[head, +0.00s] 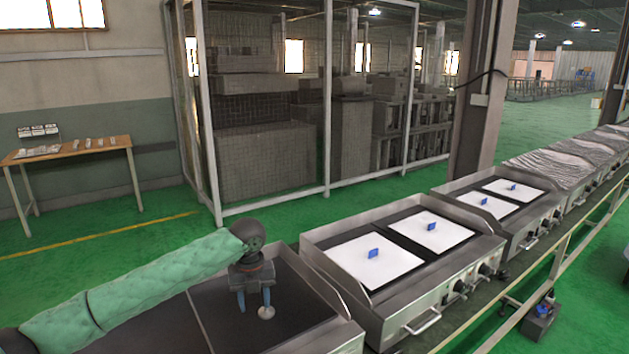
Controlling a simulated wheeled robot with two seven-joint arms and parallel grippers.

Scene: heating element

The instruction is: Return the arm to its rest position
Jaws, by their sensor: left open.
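My left arm comes in from the left in a green quilted sleeve. Its left gripper (254,303) points down over the dark plate of the nearest heating unit (319,339). The gripper is open, with its two blue-grey fingers apart and nothing visible between them. A small pale round piece (266,313) shows at the tip of the right-hand finger; I cannot tell whether it lies on the plate or touches the finger. My right gripper is out of view.
More heating units (312,233) run in a line to the right; two carry white sheets with small blue pieces (373,253). Farther units (551,166) are wrapped. A wire-mesh cage (327,100) stands behind. A wooden table (75,149) stands at the left. Green floor between is clear.

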